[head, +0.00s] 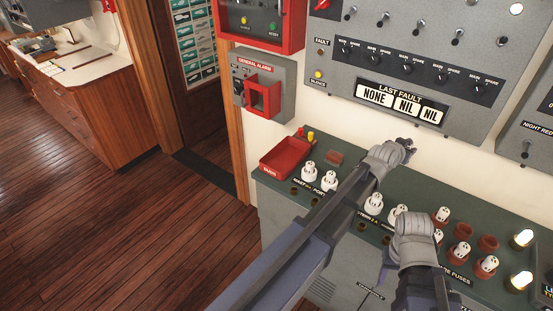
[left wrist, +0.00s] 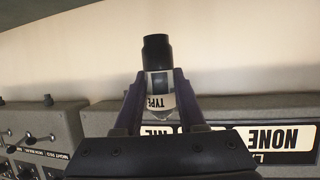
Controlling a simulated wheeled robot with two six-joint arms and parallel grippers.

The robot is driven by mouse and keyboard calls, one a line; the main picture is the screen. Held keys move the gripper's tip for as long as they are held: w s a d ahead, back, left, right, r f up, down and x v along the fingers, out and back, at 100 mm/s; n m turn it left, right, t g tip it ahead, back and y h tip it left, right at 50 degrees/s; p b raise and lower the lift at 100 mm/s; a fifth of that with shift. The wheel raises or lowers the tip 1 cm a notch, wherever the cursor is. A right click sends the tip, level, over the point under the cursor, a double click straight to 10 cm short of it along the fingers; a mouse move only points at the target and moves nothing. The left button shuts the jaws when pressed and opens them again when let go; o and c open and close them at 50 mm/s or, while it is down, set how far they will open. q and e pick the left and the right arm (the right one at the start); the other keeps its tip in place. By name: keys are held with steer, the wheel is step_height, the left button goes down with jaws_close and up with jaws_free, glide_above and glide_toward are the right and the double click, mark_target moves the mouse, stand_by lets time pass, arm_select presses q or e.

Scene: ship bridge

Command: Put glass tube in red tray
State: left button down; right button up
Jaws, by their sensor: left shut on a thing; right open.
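The glass tube (left wrist: 157,82) has a black cap, a clear part and a white label reading "TYPE". My left gripper (left wrist: 152,105) is shut on it, and the tube stands up between the fingers in the left wrist view. In the head view my left gripper (head: 408,144) is above the back of the green-topped console, below the fault panel; the tube is mostly hidden there. The red tray (head: 284,156) sits at the console's left end, left of my left gripper, and looks empty. My right gripper (head: 387,265) is low over the console front, open, its fingers only partly visible.
The green console top (head: 345,170) carries several white fuse holders (head: 373,203), brown sockets (head: 461,250) and lit lamps (head: 522,238). Red and yellow pegs (head: 305,133) stand behind the tray. The fault panel (head: 405,75) and general alarm box (head: 263,92) are on the wall behind.

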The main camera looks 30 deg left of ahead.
arm_select(q)
steer(key=s+a+f+n+y+b, duration=0.1)
steer(key=s+a+y, duration=0.15)
steer(key=a, duration=1.05)
steer(key=s+a+f+n+y+b, duration=0.1)
steer(key=s+a+n, duration=0.15)
steer(key=a, duration=1.15)
steer(key=s+a+f+n+y+b, duration=0.1)
steer(key=s+a, duration=0.2)
steer(key=a, duration=1)
step_height(320, 180, down, 10)
steer(key=b, duration=1)
steer(key=shift+s+f, duration=0.1)
steer(key=shift+f, duration=0.05)
steer(key=c, duration=0.9)
jaws_free()
steer(key=shift+c, duration=0.2)
steer(key=o, duration=0.5)
steer(key=shift+c, duration=0.2)
